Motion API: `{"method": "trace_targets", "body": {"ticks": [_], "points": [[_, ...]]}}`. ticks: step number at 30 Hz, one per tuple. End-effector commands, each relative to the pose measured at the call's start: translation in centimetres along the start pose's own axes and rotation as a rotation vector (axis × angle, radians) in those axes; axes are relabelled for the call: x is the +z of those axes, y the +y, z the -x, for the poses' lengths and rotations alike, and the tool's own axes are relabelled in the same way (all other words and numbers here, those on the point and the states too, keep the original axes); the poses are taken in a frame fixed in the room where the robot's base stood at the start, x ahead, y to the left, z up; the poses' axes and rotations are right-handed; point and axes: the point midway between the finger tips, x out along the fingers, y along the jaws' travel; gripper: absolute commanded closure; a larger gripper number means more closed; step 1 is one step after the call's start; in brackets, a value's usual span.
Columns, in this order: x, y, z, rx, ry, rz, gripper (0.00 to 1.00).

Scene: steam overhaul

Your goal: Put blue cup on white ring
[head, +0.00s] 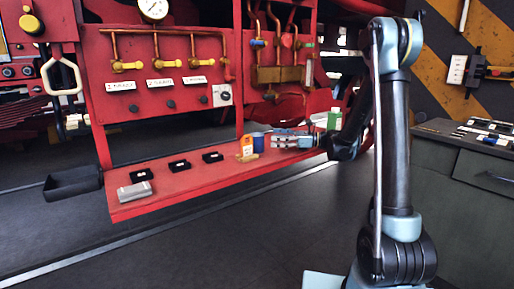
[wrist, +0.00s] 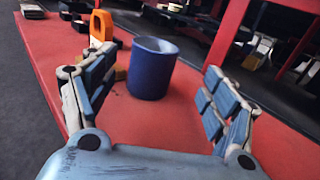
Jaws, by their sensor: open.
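The blue cup (wrist: 151,72) stands upright on the red shelf in the wrist view, ahead of my gripper and roughly between its fingers. In the head view the cup (head: 258,141) shows small, just left of my fingertips. My gripper (wrist: 158,92) is open, one finger on each side, with nothing held. In the head view my gripper (head: 274,139) reaches in from the right, low over the shelf. I cannot make out a white ring in either view.
The red shelf (head: 190,190) carries several black blocks (head: 212,157), a grey box (head: 134,192) and an orange-and-white container (head: 246,146) close to the cup. The orange container also shows left of the cup (wrist: 101,25). A green-and-white item (head: 333,120) stands behind my arm.

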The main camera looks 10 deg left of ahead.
Motion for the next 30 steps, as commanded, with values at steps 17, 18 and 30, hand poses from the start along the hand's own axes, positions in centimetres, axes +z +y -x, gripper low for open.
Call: {"method": "trace_targets", "body": {"ticks": [17,18,30], "points": [[0.0,0.3,-4.8,0.001,0.0,0.0,0.21],[0.1,0.5,-5.3,0.003,0.0,0.0,0.21],[0.1,0.7,-8.8,0.0,0.0,0.0,0.21]]}}
